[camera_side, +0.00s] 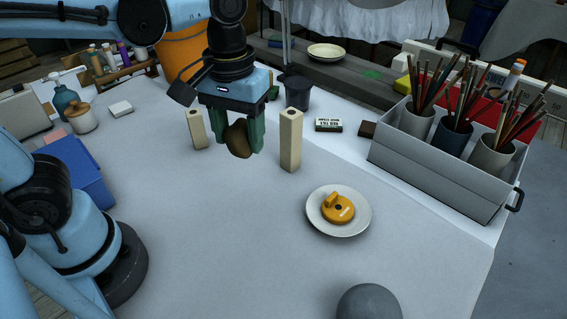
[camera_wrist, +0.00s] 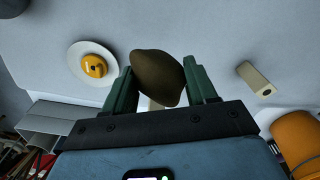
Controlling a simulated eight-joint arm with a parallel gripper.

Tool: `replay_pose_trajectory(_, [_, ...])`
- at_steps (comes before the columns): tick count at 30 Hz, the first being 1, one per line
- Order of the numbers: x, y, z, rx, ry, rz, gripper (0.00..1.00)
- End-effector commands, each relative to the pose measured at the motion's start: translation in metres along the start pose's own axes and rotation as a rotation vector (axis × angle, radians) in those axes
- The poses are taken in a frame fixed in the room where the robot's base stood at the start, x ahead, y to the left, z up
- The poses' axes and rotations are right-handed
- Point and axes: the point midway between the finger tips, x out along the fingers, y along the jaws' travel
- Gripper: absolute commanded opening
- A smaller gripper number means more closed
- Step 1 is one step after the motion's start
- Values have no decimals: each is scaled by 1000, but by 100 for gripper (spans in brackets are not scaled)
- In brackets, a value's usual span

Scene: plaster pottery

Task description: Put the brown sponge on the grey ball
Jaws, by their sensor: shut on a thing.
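The brown sponge (camera_side: 239,139) is between the green fingers of my gripper (camera_side: 241,135), which is shut on it. My gripper holds it above the table, near two cream posts. In the wrist view the brown sponge (camera_wrist: 158,77) fills the gap between both fingers of my gripper (camera_wrist: 163,82). The grey ball (camera_side: 369,303) is at the bottom edge of the side view, partly cut off by the frame. It is apart from my gripper, toward the lower right.
Cream posts stand at the left (camera_side: 196,129) and right (camera_side: 290,140) of the sponge. A white plate (camera_side: 316,220) with a yellow ring-shaped object (camera_side: 338,210) lies between gripper and ball. A grey brush box (camera_side: 430,175) stands right.

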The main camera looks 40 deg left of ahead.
Motion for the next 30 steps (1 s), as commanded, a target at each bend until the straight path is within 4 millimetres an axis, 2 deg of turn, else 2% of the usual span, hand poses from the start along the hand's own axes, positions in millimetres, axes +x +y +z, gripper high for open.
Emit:
replay_pose_trajectory(1, [-5,24,1,68,0,0,28])
replay_pose_trajectory(5, [-13,79,10,217,-1,1,28])
replay_pose_trajectory(8, [-16,122,25,331,-1,2,28])
replay_pose_trajectory(12, [-18,179,56,488,-1,3,28])
replay_pose_trajectory(15, [-17,213,83,586,-2,3,28])
replay_pose_trajectory(18, [-15,238,107,662,-2,4,28])
replay_pose_trajectory(22, [-13,256,129,724,-2,4,28])
replay_pose_trajectory(26, [-7,264,139,751,-3,4,28])
replay_pose_trajectory(30, [13,265,140,755,-3,5,28])
